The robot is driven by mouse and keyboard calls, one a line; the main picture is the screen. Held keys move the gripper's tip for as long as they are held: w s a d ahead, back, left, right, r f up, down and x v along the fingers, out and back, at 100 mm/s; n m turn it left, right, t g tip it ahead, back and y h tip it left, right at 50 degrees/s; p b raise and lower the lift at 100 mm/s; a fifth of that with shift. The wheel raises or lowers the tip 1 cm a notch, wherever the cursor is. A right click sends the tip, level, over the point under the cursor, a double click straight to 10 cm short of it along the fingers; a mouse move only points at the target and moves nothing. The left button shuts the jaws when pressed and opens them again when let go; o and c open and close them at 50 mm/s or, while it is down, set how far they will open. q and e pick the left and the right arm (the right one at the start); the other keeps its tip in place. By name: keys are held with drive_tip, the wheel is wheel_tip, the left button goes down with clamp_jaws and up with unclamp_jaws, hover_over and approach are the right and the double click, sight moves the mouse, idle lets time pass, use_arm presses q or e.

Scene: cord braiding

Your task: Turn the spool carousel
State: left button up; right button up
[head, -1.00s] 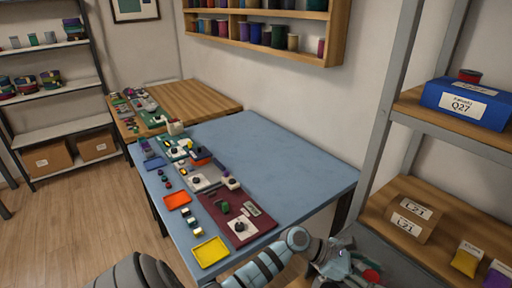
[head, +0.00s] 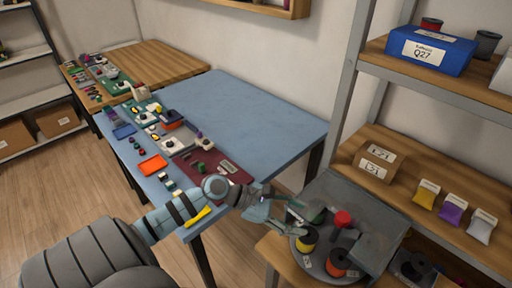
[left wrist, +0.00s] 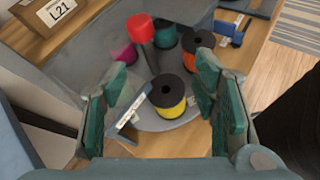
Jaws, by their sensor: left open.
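The spool carousel (head: 318,270) is a round grey tray in the head view at the lower right. It carries a yellow spool (head: 307,238), an orange spool (head: 338,263) and a red-topped post (head: 343,218). In the left wrist view the grey disc (left wrist: 152,124) shows the yellow spool (left wrist: 168,92), the orange spool (left wrist: 198,50), a teal spool (left wrist: 165,36), a magenta spool (left wrist: 125,52) and the red-capped centre post (left wrist: 140,30). My left gripper (head: 288,216) is open and empty at the carousel's near left side. Its fingers (left wrist: 160,78) frame the yellow spool in the wrist picture; contact cannot be told.
A shelf rack on the right holds a blue box (head: 430,50), a cardboard box (head: 377,163) and several coloured packets (head: 453,207). A blue table (head: 245,110) with trays and small parts stands to the left; its back part is clear.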

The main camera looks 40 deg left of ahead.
use_arm(q)
drive_tip(key=s+d+f+m+g+y+b, duration=0.1)
drive_tip(key=s+d+f+m+g+y, duration=0.25)
drive_tip(key=s+f+m, duration=0.75)
drive_tip(key=a+f+m+y+b, duration=0.2)
drive_tip(key=f, duration=0.6)
drive_tip(key=s+a+f+m+y+b, duration=0.1)
drive_tip(key=a+f+m+y+b, duration=0.1)
drive_tip(key=f, duration=0.5)
drive_tip(key=shift+a+f+m, duration=0.35)
drive_tip(key=shift+a+m, duration=0.35)
drive_tip(key=shift+a, duration=0.05)
drive_tip(key=shift+s+f, duration=0.1)
drive_tip(key=shift+s, duration=0.05)
